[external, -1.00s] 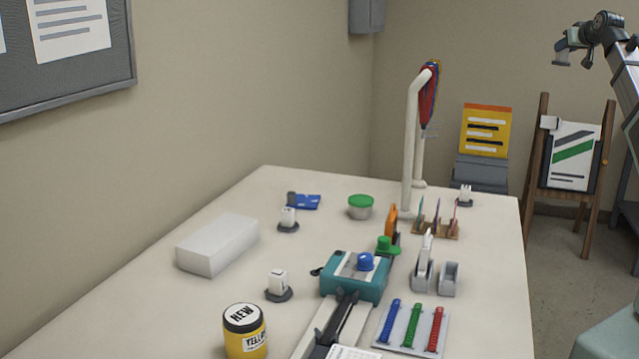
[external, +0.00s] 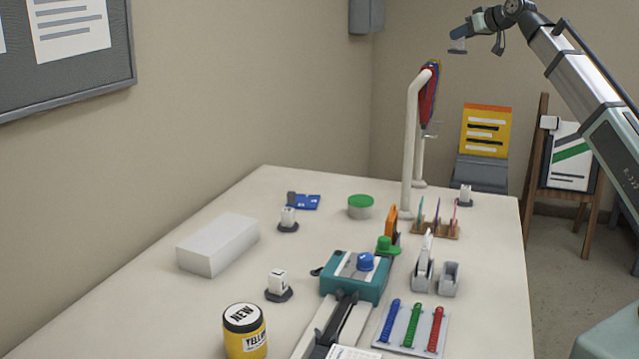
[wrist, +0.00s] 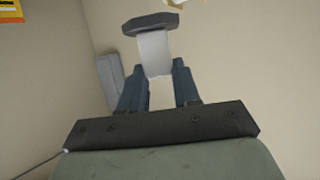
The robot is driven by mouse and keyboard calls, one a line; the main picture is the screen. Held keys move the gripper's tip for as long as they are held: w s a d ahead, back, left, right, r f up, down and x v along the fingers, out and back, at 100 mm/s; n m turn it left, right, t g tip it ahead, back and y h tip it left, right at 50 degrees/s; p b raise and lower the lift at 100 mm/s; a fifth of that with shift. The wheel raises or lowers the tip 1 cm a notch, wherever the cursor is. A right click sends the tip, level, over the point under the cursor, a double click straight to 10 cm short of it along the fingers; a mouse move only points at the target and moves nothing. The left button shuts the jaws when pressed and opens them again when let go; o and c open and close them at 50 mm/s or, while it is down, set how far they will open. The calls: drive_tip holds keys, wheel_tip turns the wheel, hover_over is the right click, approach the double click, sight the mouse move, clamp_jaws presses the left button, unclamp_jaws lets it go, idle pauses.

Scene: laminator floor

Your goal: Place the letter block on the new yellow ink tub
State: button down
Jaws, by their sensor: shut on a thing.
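The new yellow ink tub (external: 245,341) stands upright at the near left of the table, with a dark lid and a white "NEW" label on top. My gripper (external: 459,35) is high above the far end of the table, well away from the tub. It is shut on a pale block, the letter block (wrist: 155,52), which has a dark, flat, angular base at the end away from my gripper. Its letter cannot be read. In the external view the held block (external: 457,46) looks small and pale.
Similar white blocks on dark bases stand at the left (external: 278,283), further back (external: 288,217) and far right (external: 465,193). A white post (external: 410,150) with hanging lanyards rises at the far end. A teal laminator (external: 353,280) is mid-table; a white box (external: 217,245) lies left.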

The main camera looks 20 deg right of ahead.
drive_tip(key=a+f+n+g+y, duration=0.25)
drive_tip(key=a+n+y, duration=0.2)
drive_tip(key=a, duration=1.85)
drive_tip(key=s+a+f+n+g+y, duration=0.2)
drive_tip(key=s+a+f+n+y, duration=0.1)
drive_tip(key=a, duration=0.8)
drive_tip(key=s+a+f+n+g+y, duration=0.15)
drive_tip(key=s+a+f, duration=0.25)
drive_tip(key=a, duration=0.7)
drive_tip(key=n+g+y, duration=0.2)
drive_tip(key=n+g, duration=1)
drive_tip(key=g, duration=0.1)
hover_over(250, 310)
wheel_tip(250, 310, down, 16)
drive_tip(key=r, duration=0.1)
drive_tip(key=shift+a+f, duration=0.1)
drive_tip(key=shift+f, duration=4.95)
drive_tip(key=shift+f, duration=0.15)
drive_tip(key=c, duration=0.8)
unclamp_jaws()
